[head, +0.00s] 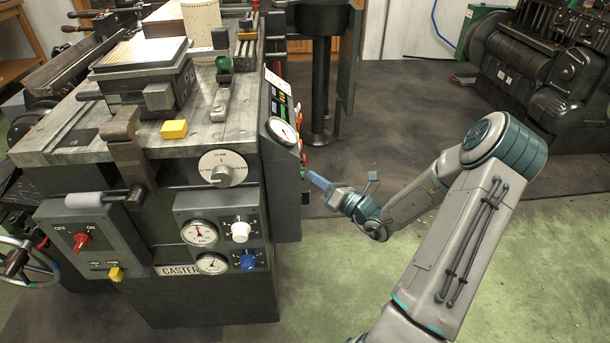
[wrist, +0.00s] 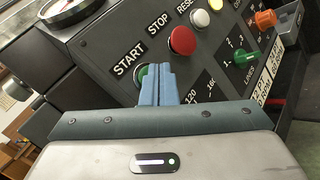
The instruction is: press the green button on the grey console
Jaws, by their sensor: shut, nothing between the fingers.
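The grey console (head: 283,178) is the panel on the right side of the caster, seen edge-on in the head view. In the wrist view its dark face (wrist: 110,58) fills the upper middle. The green button (wrist: 140,75) sits below the START label, mostly hidden behind my fingers. My gripper (head: 312,176) is shut and empty, its blue fingertips pointing at the console. In the wrist view the fingertips (wrist: 157,70) overlap the button's right part. I cannot tell whether they touch it.
A red button (wrist: 183,40) under STOP and a white button (wrist: 200,18) lie to the right. A green knob (wrist: 246,56) and an orange knob (wrist: 266,18) are farther right. A gauge (wrist: 68,8) is at upper left. Open floor (head: 430,120) lies behind my arm.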

